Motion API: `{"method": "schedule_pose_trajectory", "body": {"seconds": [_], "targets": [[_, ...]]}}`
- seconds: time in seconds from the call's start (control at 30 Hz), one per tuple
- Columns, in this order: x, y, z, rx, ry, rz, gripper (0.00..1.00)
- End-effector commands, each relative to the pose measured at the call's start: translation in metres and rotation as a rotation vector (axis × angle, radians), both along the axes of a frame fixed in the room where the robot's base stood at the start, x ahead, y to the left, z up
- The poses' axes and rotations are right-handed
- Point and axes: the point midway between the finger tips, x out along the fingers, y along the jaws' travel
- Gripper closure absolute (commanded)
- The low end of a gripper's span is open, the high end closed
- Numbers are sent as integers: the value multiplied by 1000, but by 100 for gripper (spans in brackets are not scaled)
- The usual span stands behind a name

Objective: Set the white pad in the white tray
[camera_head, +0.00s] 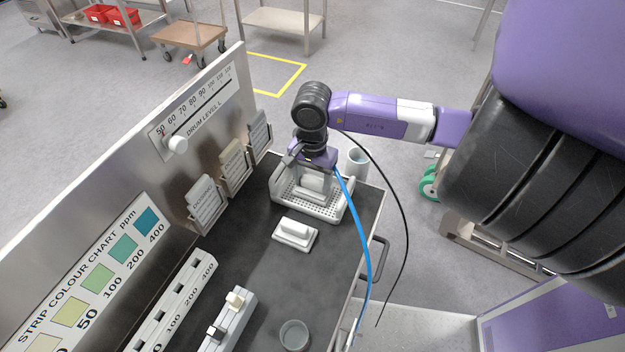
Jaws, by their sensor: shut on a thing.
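The white tray (348,207), with a perforated floor and raised rim, sits at the far end of the dark worktop. My gripper (315,170) points down over it and is shut on a white pad (311,189) by its upper part. The pad is inside the tray's outline; I cannot tell whether it touches the floor. The fingertips are small and partly hidden. A second, similar white block with a raised grip (296,232) lies on the worktop in front of the tray.
A pale cup (356,162) stands just right of the tray. A steel panel with a colour chart (95,285) and several card holders (207,205) rises on the left. White slotted racks (172,305) and a small grey bowl (294,335) are nearer. The worktop's right middle is clear.

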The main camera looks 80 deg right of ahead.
Motion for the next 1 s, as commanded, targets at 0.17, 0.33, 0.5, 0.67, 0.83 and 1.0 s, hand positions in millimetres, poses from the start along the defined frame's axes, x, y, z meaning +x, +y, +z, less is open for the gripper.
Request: {"method": "schedule_pose_trajectory", "body": {"seconds": [0.17, 0.33, 0.5, 0.67, 0.83, 1.0], "targets": [[0, -1, -3, -2, -1, 1, 93], [0, -1, -4, -2, 0, 1, 93], [0, 0, -6, -1, 0, 1, 25], [0, 0, -5, -1, 0, 1, 15], [0, 0, -5, -1, 0, 1, 15], [0, -1, 0, -2, -1, 1, 15]]}}
